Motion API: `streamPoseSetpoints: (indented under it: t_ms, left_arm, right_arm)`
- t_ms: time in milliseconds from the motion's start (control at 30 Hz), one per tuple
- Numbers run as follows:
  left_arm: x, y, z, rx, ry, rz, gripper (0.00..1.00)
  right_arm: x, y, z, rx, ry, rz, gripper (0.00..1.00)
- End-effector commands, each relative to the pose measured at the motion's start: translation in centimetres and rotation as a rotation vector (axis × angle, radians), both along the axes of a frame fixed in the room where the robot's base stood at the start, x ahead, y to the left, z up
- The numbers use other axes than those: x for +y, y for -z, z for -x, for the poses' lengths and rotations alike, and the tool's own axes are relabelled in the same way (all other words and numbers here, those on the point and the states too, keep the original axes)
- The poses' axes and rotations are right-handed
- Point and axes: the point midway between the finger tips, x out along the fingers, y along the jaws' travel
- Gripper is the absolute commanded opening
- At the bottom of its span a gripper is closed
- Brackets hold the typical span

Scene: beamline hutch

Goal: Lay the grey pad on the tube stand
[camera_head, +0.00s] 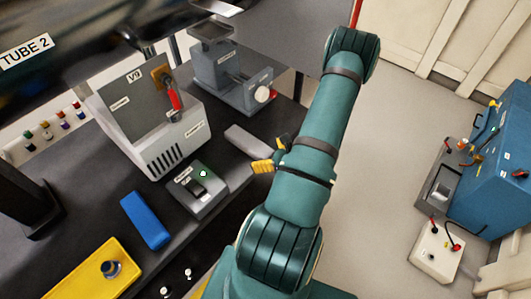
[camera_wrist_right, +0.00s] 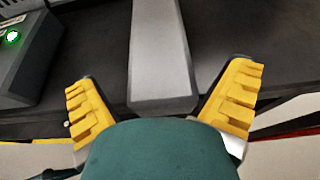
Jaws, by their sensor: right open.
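The grey pad (camera_head: 246,140) is a long flat bar lying on the dark bench top, near its right edge. My right gripper (camera_head: 273,154) is open with yellow fingertips, just right of the pad in the head view. In the right wrist view, the pad (camera_wrist_right: 160,50) lies between the two spread fingers (camera_wrist_right: 160,98), with gaps on both sides, and nothing is gripped. A grey stand (camera_head: 215,70) with a raised flat plate stands behind the pad; I cannot tell for sure that it is the tube stand. My left gripper is out of view.
A small grey box with a green light (camera_head: 198,187) sits left of the pad. A white V9 unit (camera_head: 150,120), a blue block (camera_head: 146,220) and a yellow panel (camera_head: 85,272) also occupy the bench. Blue equipment (camera_head: 495,165) stands far right, across clear floor.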

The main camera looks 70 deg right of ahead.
Motion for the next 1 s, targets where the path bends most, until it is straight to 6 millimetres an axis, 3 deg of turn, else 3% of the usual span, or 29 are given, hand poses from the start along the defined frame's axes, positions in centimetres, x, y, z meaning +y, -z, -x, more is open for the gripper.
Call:
streamPoseSetpoints:
  t_ms: [167,600,1000]
  left_arm:
    - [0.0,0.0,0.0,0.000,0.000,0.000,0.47]
    - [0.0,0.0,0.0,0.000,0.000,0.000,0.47]
    - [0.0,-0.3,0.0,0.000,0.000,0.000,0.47]
  right_arm:
    - [0.4,-0.5,1.4,0.002,0.003,0.000,1.00]
    - [2.7,-3.7,8.7,0.001,0.003,0.002,1.00]
    - [3.6,-4.9,11.2,-0.001,0.001,0.002,1.00]
